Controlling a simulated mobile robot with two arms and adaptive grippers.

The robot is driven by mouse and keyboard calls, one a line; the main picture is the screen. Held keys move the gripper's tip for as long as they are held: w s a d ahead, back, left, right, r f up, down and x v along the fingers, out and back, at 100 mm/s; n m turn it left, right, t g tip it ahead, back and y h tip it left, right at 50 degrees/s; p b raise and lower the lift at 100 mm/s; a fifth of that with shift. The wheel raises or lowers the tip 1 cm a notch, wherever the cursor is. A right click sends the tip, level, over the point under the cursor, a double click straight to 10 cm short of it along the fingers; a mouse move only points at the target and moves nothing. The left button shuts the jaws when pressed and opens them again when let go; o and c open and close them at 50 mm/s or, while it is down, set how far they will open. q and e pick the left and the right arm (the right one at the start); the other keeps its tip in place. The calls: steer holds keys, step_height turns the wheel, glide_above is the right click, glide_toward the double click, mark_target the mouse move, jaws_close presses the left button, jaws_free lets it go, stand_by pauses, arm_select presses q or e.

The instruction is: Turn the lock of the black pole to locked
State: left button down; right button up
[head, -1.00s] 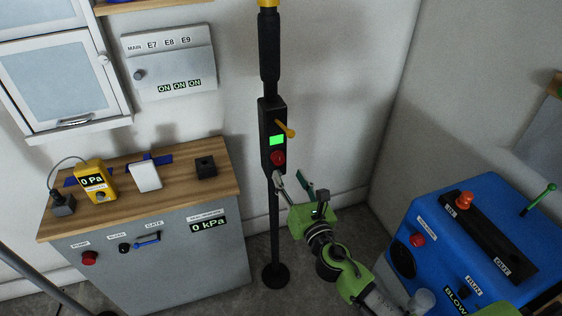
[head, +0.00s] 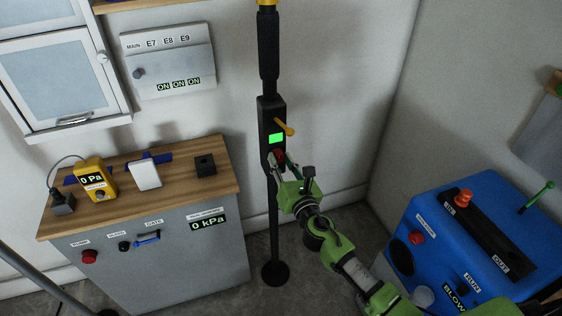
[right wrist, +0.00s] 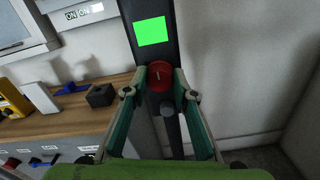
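The black pole (head: 269,235) stands upright against the wall with a black box (head: 265,113) on it. A pale mark on the knob looks near vertical in the right wrist view. My right gripper (right wrist: 161,79) has one fingertip on each side of the red knob, close against its edges, and looks shut on it. In the head view the gripper (head: 279,161) partly hides the knob. My left gripper is not in view.
A grey cabinet with a wooden top (head: 120,205) stands left of the pole, bearing a yellow gauge (head: 95,181), a white block (head: 144,175) and a black block (head: 205,166). A blue machine (head: 440,255) stands at the right. The floor around the pole base is clear.

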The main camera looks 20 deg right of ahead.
steer(key=shift+m, duration=0.3)
steer(key=m+b, duration=0.1)
steer(key=m, duration=0.3)
steer(key=m+b, duration=0.1)
steer(key=m, duration=0.3)
steer(key=shift+d+f+m, duration=0.1)
steer(key=shift+m, duration=0.3)
steer(key=m, duration=0.4)
steer(key=shift+f+m, duration=0.1)
steer(key=shift+m, duration=2.1)
steer(key=o, duration=1.1)
